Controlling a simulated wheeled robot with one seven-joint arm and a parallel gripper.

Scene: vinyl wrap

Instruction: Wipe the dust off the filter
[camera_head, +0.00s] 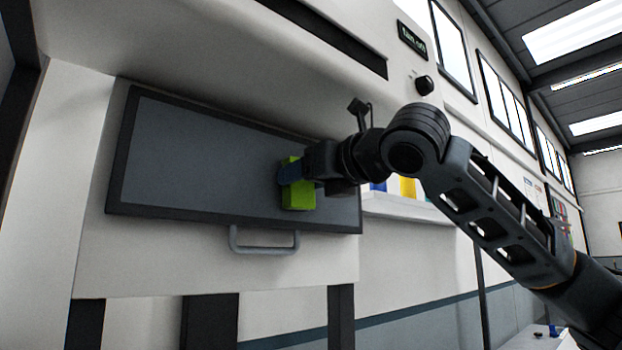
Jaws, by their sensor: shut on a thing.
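The filter (190,160) is a wide grey panel in a dark frame, set in the white machine front, with a grey handle below its lower edge. My gripper (290,178) reaches in from the right and is shut on a green block-like wiper (299,197), in front of the right part of the filter. The wiper appears against or very close to the panel; I cannot tell if it touches. A blue part shows at the wiper's left side. The panel looks evenly grey, and dust cannot be made out. My gripper and wrist hide the panel's right end.
The handle (265,249) sticks out below the filter. A dark slot (330,35), a black knob (424,85) and a small "fan off" display (411,39) are above. A white shelf (405,209) with blue and yellow items is right, partly behind my arm.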

